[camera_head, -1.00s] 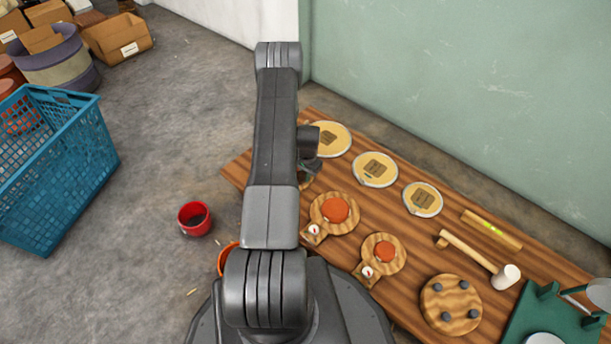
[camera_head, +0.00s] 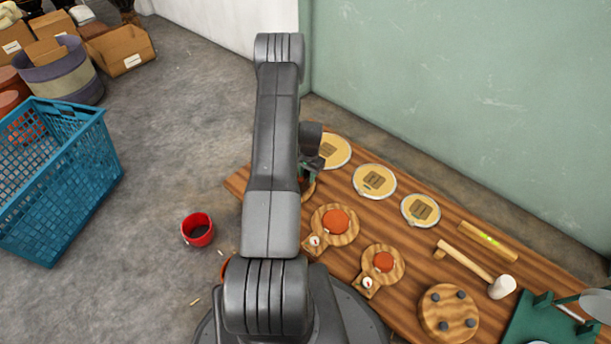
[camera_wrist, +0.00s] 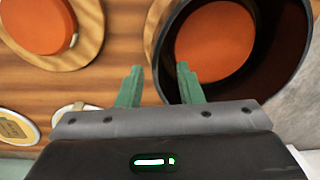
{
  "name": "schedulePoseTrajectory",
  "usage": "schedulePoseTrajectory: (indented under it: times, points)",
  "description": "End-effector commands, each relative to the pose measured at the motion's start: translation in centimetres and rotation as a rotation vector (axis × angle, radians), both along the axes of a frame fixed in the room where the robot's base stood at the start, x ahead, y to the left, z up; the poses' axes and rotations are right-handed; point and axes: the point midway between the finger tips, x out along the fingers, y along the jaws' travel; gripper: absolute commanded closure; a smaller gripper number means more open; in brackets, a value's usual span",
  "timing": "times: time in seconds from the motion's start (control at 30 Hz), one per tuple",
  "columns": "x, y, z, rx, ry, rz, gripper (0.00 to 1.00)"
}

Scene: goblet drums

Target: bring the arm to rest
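My arm stretches forward over the left end of the wooden bench (camera_head: 420,270) in the head view. My gripper (camera_head: 312,172) is mostly hidden behind the arm there.
Two wooden boards with orange discs (camera_head: 336,221) (camera_head: 384,262), round yellow pads (camera_head: 375,181), a mallet (camera_head: 502,287) and a pegged round block (camera_head: 448,312) lie on the bench. A red bucket (camera_head: 198,230) and blue basket (camera_head: 60,180) stand on the floor. A green wall (camera_head: 460,100) rises behind.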

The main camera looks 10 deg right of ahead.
Motion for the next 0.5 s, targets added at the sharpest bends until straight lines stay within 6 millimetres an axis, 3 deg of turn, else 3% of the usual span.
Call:
schedulePoseTrajectory:
  times: [0.27, 0.5]
  points:
    - [-0.1, 0.0, -0.3, 0.0, 0.001, -0.001, 0.67]
    - [0.0, 0.1, -2.5, 0.001, 0.002, -0.002, 0.67]
